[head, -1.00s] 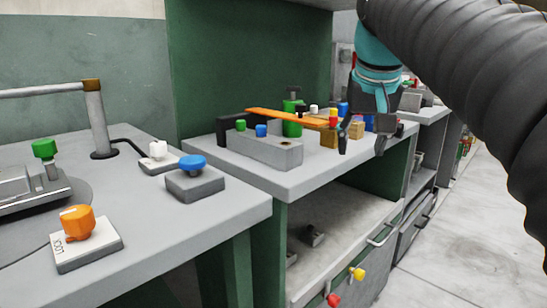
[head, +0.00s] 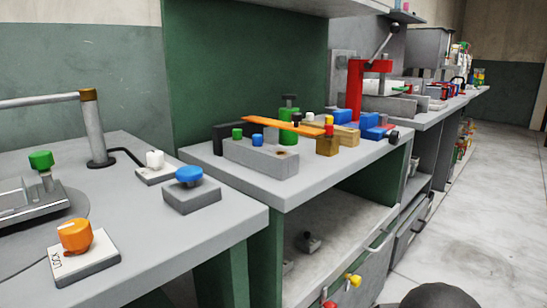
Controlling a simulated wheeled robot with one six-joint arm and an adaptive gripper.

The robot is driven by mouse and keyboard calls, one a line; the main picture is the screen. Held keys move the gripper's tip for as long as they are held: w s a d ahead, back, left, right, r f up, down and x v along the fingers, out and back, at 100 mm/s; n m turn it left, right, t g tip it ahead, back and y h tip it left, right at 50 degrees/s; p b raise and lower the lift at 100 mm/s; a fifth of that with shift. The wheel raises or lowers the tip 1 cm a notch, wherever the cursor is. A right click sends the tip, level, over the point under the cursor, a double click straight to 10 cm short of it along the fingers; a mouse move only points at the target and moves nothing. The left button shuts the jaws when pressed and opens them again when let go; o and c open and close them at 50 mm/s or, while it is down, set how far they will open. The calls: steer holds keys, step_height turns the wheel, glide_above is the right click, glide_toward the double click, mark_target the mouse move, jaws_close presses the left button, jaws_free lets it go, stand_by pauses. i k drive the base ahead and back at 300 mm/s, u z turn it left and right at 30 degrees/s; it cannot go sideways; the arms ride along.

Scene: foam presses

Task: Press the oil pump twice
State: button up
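I cannot tell for sure which thing is the oil pump. A green cylinder (head: 289,131) with a dark cap (head: 290,101) stands upright on the middle bench, partly hidden behind a long orange bar (head: 283,126). My gripper is not in view.
A green knob (head: 40,160) stands on a metal fixture at far left, near a bent grey pipe (head: 95,130). A grey block (head: 261,157) and several coloured blocks crowd the middle bench. A red press (head: 356,90) stands behind. The floor (head: 465,210) at right is clear.

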mark_target(289, 97)
steer(key=z, duration=0.05)
steer(key=k, duration=0.5)
steer(key=u, duration=1)
steer(key=i, duration=0.65)
steer(key=z, duration=0.95)
